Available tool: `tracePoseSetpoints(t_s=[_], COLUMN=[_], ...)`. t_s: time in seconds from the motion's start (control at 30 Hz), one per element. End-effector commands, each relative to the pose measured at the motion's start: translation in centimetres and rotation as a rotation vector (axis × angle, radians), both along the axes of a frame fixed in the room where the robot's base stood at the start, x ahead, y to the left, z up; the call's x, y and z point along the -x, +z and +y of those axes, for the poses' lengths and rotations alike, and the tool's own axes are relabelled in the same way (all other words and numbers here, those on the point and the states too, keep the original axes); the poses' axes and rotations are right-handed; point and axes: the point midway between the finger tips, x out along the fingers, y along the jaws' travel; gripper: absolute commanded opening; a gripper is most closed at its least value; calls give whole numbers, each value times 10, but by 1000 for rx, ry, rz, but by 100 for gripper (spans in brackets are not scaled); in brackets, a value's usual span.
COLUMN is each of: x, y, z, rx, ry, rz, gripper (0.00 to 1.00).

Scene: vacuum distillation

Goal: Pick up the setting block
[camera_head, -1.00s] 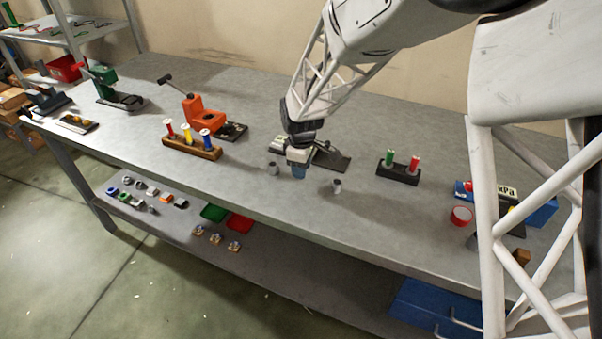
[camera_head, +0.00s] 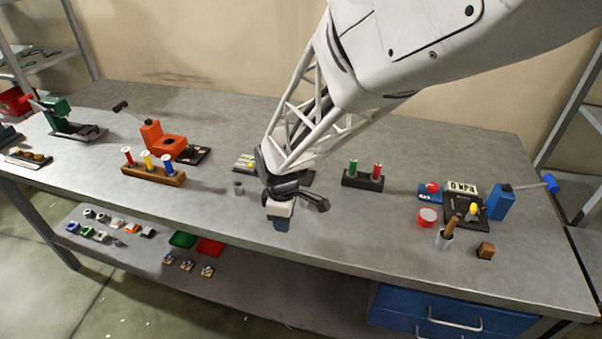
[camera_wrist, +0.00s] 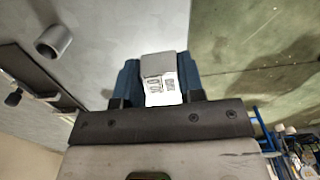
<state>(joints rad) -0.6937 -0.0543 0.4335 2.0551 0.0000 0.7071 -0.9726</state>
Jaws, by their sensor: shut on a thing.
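My gripper (camera_head: 281,224) is over the front edge of the bench, pointing down. In the wrist view its two blue fingers (camera_wrist: 160,84) are shut on a small block (camera_wrist: 164,64), grey at one end with a white face carrying dark printed marks. I take it as the setting block; the marks are too small to read. The block sits between the fingertips, above the bench edge. In the head view the block cannot be made out.
A small grey cup (camera_head: 238,188) stands left of my gripper. A rack with coloured tubes (camera_head: 153,172), a green-and-red rack (camera_head: 363,180), a pressure display (camera_head: 462,188), a red ring (camera_head: 427,217) and a wooden block (camera_head: 485,250) stand on the bench (camera_head: 350,235). Several small parts lie on the lower shelf.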

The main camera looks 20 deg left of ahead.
Motion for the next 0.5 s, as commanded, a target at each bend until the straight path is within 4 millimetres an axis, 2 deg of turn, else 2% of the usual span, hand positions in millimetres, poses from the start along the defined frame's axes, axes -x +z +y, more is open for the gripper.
tracePoseSetpoints(t_s=[0.2, 0.5], x=[9, 10], y=[1, 1], z=[-7, -8], rx=[0, 0], ry=[0, 0], rz=[0, 0], gripper=[7, 7])
